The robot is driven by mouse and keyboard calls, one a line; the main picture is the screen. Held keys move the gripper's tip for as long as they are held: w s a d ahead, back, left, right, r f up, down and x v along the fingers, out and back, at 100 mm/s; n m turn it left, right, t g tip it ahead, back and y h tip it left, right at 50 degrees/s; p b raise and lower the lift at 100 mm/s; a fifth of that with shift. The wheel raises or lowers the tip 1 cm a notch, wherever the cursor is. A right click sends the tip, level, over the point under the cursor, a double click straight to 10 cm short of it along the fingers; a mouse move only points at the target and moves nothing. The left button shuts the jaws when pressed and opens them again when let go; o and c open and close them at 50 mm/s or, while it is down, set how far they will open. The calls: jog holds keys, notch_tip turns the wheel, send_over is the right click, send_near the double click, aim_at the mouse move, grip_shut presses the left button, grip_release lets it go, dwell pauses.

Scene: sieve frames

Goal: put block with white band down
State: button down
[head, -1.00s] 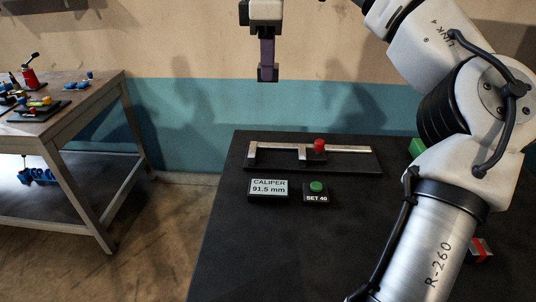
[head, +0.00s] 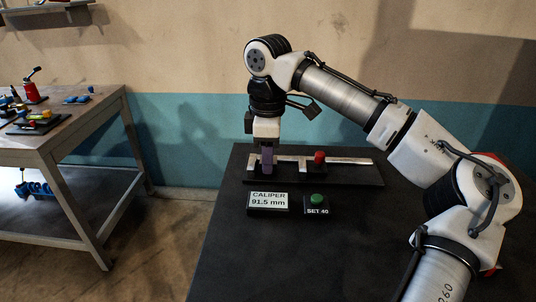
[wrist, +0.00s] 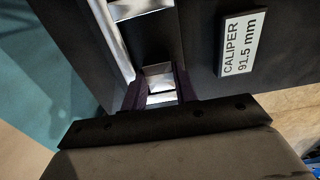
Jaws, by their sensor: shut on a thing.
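My gripper (head: 266,166) points down at the left part of the caliper (head: 340,161) in the head view, by its left jaw. In the wrist view its purple fingers (wrist: 160,90) are shut on the block with white band (wrist: 160,98). Only a small pale, shiny part of the block shows between the fingers. In the head view the block is mostly hidden by the fingers. Whether it touches the caliper's base is not clear. The caliper's sliding jaw stands to the right of the gripper.
The display (head: 268,202) reads 91.5 mm in front of the caliper. A green button (head: 316,199) marked SET 40 is beside it. A red knob (head: 319,157) sits on the caliper's slider. The dark table's front is clear. A workbench (head: 62,132) with small items stands at left.

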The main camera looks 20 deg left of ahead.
jog(key=shift+f, duration=0.2)
jog(key=c, duration=1.4)
grip_release()
jog(key=shift+o, duration=0.2)
jog(key=shift+r, duration=0.1)
notch_tip(320, 180, up, 12)
jog(key=shift+b, duration=0.3)
jog(key=shift+c, duration=0.4)
